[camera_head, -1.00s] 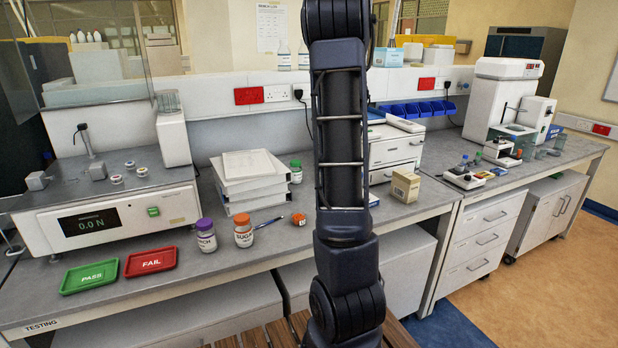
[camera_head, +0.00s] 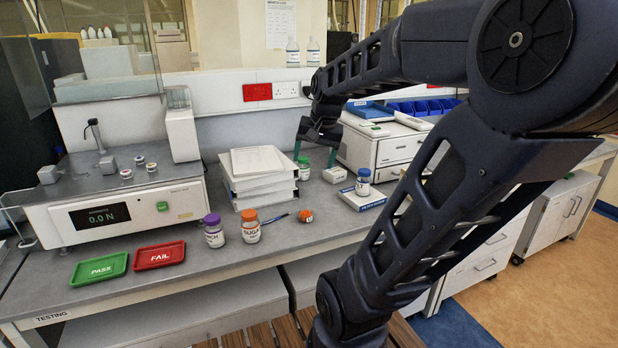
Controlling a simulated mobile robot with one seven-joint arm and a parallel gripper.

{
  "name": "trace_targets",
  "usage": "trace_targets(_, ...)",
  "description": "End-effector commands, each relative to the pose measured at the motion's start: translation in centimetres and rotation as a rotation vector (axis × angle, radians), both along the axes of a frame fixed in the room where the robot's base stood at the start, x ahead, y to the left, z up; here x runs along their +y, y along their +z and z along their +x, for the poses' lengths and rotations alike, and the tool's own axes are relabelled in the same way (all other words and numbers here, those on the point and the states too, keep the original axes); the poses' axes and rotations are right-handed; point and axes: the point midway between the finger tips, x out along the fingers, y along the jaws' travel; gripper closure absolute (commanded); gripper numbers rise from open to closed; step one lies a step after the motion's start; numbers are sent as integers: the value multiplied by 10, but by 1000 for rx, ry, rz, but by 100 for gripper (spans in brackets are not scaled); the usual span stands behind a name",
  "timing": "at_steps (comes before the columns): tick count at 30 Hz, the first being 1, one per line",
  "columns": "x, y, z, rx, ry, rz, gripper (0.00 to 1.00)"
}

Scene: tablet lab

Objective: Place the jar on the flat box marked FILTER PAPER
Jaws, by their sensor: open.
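A small jar with a blue lid (camera_head: 363,180) stands upright on a flat white and blue box (camera_head: 364,201) near the front of the bench. Print on the box's front edge is too small to read surely. My gripper (camera_head: 317,155) is open, fingers down, above the bench behind and left of that jar and apart from it. Its left finger is close to a green-lidded jar (camera_head: 303,172); I cannot tell if they touch. A purple-lidded jar (camera_head: 214,232) and an orange-lidded jar marked SUGAR (camera_head: 250,228) stand farther left.
A small white box (camera_head: 335,175) lies between the gripper and the blue-lidded jar. A white cabinet (camera_head: 380,150) stands at right. An orange cap-like object (camera_head: 305,215) and a pen (camera_head: 277,218) lie in front.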

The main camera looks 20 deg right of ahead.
Motion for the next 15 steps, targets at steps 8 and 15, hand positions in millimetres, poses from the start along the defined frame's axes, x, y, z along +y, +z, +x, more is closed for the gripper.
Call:
trace_targets(8,39,-11,-60,-88,329,-174,23)
trace_targets(15,48,-18,-79,-109,438,-243,23)
